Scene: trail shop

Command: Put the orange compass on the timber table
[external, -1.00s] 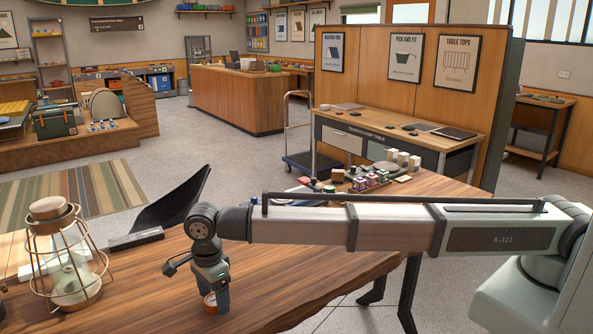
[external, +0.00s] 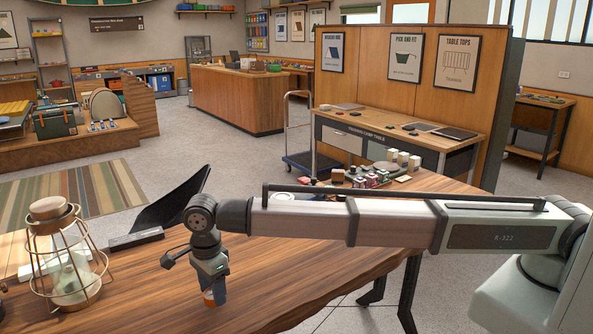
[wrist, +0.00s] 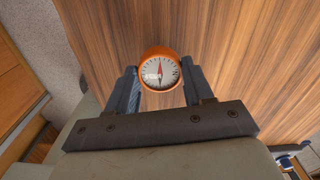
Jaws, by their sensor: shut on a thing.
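The orange compass (wrist: 160,69) has a round orange rim and a white dial with a red needle. In the wrist view it sits between the two fingers of my gripper (wrist: 160,84), its dial facing the camera. In the external view my gripper (external: 216,294) points down over the timber table (external: 150,295), shut on the compass (external: 209,298), which is mostly hidden by the fingers. It is at or just above the wood; I cannot tell if it touches.
A caged lantern (external: 68,255) stands on the table to the left. A black scoop-shaped item (external: 172,205) and a dark bar (external: 135,239) lie behind my gripper. Several small boxes (external: 375,178) stand at the table's far right. Wood around my gripper is clear.

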